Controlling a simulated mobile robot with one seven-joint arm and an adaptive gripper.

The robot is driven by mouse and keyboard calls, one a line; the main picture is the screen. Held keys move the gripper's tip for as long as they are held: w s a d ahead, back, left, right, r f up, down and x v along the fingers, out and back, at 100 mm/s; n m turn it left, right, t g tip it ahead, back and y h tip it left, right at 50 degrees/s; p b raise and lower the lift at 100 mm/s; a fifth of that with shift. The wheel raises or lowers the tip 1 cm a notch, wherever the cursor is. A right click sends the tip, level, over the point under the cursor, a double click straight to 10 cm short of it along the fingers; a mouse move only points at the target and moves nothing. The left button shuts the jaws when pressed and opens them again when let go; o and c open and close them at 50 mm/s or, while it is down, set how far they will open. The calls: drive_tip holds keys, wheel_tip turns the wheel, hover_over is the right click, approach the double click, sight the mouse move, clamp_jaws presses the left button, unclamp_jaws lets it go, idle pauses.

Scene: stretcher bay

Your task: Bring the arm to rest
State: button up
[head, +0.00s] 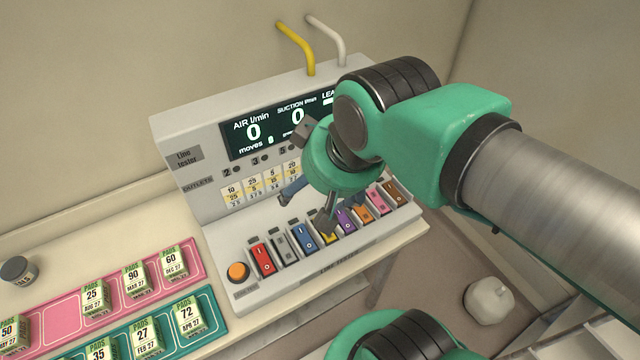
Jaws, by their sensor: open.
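My gripper (308,208) hangs at the end of my green and grey arm (440,125), in front of the line tester (215,215). Its dark fingers are apart, with nothing seen between them. One finger is in front of the lower panel, and the other reaches down over the row of coloured switches near the yellow switch (328,237). I cannot tell whether a fingertip touches the tester. The arm comes in from the right and hides part of the display and the panel's right side.
The tester's display (252,132) reads 0 for air and suction. An orange button (237,272) is left of the red switch (262,259). Pink (60,310) and teal (215,318) trays hold several pads boxes. A whitish rounded object (489,301) lies lower right. Yellow (297,45) and white (328,38) tubes rise behind.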

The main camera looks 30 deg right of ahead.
drive_tip(key=shift+s+d+f, duration=0.1)
drive_tip(key=shift+s+d, duration=0.2)
drive_tip(key=shift+d, duration=0.05)
drive_tip(key=shift+f+b, duration=0.75)
